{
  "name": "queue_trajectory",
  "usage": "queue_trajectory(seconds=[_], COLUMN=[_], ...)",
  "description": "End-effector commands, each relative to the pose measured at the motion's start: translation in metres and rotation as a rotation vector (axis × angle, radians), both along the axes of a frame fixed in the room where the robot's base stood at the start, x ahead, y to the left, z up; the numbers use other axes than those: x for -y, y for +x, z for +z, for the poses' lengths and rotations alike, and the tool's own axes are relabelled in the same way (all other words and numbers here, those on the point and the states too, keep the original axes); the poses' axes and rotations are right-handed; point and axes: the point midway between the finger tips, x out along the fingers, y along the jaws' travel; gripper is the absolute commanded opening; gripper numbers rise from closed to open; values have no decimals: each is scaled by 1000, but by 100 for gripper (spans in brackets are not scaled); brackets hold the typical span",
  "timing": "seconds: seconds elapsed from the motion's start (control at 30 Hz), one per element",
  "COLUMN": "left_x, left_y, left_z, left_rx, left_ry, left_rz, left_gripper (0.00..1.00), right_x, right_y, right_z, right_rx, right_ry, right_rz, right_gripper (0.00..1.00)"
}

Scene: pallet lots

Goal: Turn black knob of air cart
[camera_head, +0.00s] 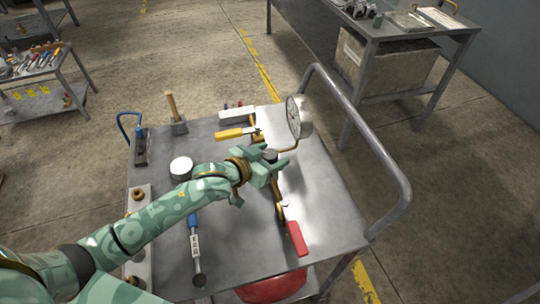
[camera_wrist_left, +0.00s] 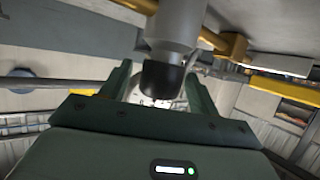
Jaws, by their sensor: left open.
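The air cart (camera_head: 325,205) is a grey metal cart with a bent tube handle. Brass piping on its top carries a round gauge (camera_head: 293,117), a yellow lever (camera_head: 233,133) and a red lever (camera_head: 297,238). The black knob (camera_head: 270,155) sits on this piping near the middle of the cart. My left gripper (camera_head: 271,160) is open at the knob, its two fingers on either side. In the left wrist view the black knob (camera_wrist_left: 161,80) on a grey cylindrical body (camera_wrist_left: 175,22) shows between the open fingers. Contact cannot be told. My right gripper is not in view.
On the cart lie a wooden-handled hammer (camera_head: 178,118), a white round can (camera_head: 181,167) and a blue-handled tool (camera_head: 196,255). The tube handle (camera_head: 360,125) rises along the right side. A workbench (camera_head: 400,35) stands behind right, a tool table (camera_head: 45,75) at far left.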

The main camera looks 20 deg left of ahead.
Motion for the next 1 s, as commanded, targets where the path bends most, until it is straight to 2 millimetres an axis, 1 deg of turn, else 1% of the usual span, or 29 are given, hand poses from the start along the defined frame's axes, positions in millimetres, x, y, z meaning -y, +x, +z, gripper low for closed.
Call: queue_trajectory(seconds=[0.07, 0.1, 0.17, 0.2, 0.23, 0.27, 0.43, 0.6, 0.67, 0.8, 1.0], left_x=[0, 0, 0, 0, 0, 0, 0, 1, 2, 4, 5], left_y=[0, 0, 0, 0, 0, 0, 0, 2, 2, 3, 1], left_z=[0, 0, 0, 0, 0, 0, 1, 3, 2, 0, -1], left_rx=[0, 0, 0, 0, 0, 0, 2, 8, 9, 13, 9], left_ry=[0, 0, 0, 0, 0, 0, 2, 8, 6, 2, -4], left_rz=[0, 0, 0, 0, 0, 0, -20, -154, -210, -314, -398], left_gripper=[61, 56, 39, 28, 19, 16, 17, 16, 16, 17, 17], right_x=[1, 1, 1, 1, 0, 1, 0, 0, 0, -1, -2], right_y=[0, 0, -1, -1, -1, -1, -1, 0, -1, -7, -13], right_z=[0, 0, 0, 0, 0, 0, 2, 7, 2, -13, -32], right_rx=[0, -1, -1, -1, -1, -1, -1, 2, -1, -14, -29], right_ry=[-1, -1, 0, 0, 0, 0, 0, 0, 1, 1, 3], right_rz=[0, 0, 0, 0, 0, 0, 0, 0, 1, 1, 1], right_gripper=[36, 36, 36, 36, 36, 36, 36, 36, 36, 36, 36])
